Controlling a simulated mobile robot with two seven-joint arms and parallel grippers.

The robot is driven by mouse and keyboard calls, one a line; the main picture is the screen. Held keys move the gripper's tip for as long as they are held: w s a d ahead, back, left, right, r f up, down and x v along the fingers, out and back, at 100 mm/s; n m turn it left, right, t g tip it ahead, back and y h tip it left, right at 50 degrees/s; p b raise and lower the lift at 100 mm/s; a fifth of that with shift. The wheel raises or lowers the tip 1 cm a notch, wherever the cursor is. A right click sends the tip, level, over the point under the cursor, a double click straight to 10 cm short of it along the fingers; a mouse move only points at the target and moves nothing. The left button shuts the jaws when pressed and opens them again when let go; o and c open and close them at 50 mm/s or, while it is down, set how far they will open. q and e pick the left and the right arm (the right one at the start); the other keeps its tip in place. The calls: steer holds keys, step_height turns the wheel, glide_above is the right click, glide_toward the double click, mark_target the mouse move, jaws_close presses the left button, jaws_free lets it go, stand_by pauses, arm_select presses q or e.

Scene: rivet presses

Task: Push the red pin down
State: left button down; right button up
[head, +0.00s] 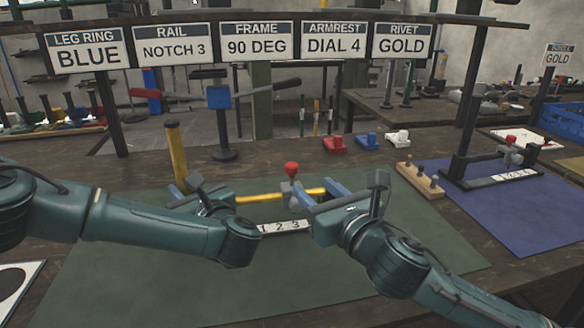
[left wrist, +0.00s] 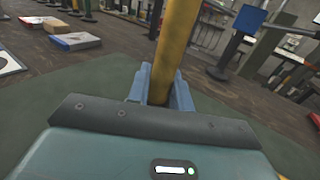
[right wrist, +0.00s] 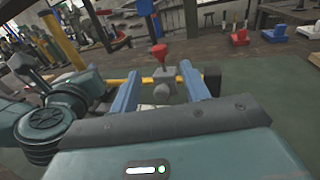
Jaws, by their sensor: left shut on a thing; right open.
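The red pin (head: 291,169) stands upright, raised on a grey slider block (head: 290,188) on a yellow horizontal rail (head: 258,198), above a strip numbered 1 2 3 (head: 284,227). In the right wrist view the red pin (right wrist: 159,52) shows beyond my right gripper (right wrist: 161,84), between its two blue fingers. My right gripper (head: 321,192) is open, close to the slider, with nothing visibly gripped. My left gripper (head: 178,192) is shut on a yellow upright post (head: 175,152); the post (left wrist: 173,45) also shows between its fingers in the left wrist view.
A green mat (head: 420,235) covers the workspace. Red (head: 334,144), blue (head: 367,141) and white (head: 398,138) parts stand behind. A wooden peg block (head: 419,181) is right of my right gripper. A second press with a red knob (head: 511,139) stands on a blue mat (head: 520,215).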

mark_target(295, 171)
steer(key=x, duration=1)
steer(key=shift+a, duration=0.1)
steer(key=shift+c, duration=0.5)
jaws_close()
